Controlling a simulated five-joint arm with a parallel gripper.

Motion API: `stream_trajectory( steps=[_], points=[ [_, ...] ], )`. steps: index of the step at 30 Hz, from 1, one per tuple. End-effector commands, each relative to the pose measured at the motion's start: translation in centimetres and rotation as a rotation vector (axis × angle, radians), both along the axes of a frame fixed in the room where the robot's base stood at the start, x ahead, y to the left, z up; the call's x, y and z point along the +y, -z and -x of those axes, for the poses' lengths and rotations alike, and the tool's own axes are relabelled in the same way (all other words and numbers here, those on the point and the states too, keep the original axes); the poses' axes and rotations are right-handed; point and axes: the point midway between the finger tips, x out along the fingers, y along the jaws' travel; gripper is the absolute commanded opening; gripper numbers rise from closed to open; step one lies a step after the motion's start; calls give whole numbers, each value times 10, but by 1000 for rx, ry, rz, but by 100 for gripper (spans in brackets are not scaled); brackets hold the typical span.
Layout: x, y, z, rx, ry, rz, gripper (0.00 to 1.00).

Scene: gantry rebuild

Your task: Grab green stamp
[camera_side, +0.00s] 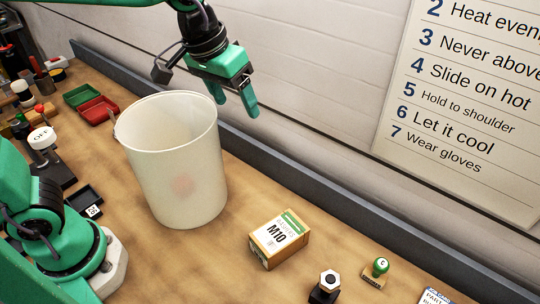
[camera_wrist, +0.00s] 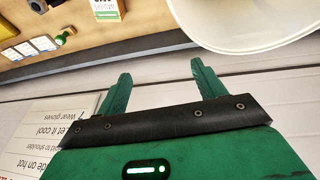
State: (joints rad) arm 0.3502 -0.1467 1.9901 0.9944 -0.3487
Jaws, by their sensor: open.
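The green stamp (camera_side: 379,268) has a round green knob with a letter on top and a wooden base. It stands upright on the bench at the lower right in the side view. In the wrist view a small green-and-wood piece at the upper left appears to be the stamp (camera_wrist: 64,36). My gripper (camera_side: 234,101) is high above the bench, just behind and right of the white bin's rim. It is open and empty, well up and left of the stamp. In the wrist view both fingers of my gripper (camera_wrist: 160,69) are spread apart with nothing between them.
The tall white bin (camera_side: 172,165) stands between my base and the wall. An M10 box (camera_side: 279,240) and a black holder with a hex nut (camera_side: 325,287) stand left of the stamp. Cards (camera_side: 434,297) lie right of it. Red (camera_side: 98,110) and green trays sit far left.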

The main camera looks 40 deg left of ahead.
Motion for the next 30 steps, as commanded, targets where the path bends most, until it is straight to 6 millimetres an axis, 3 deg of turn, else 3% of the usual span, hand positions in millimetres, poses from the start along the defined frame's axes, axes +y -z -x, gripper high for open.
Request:
stream_trajectory(
  steps=[6,15,23,30],
  points=[
    [-53,14,-26,60,9,2,69],
    [-132,45,-48,133,12,-8,69],
    [-203,83,-51,191,12,-29,69],
    [-268,128,-40,239,11,-59,69]
  ],
)
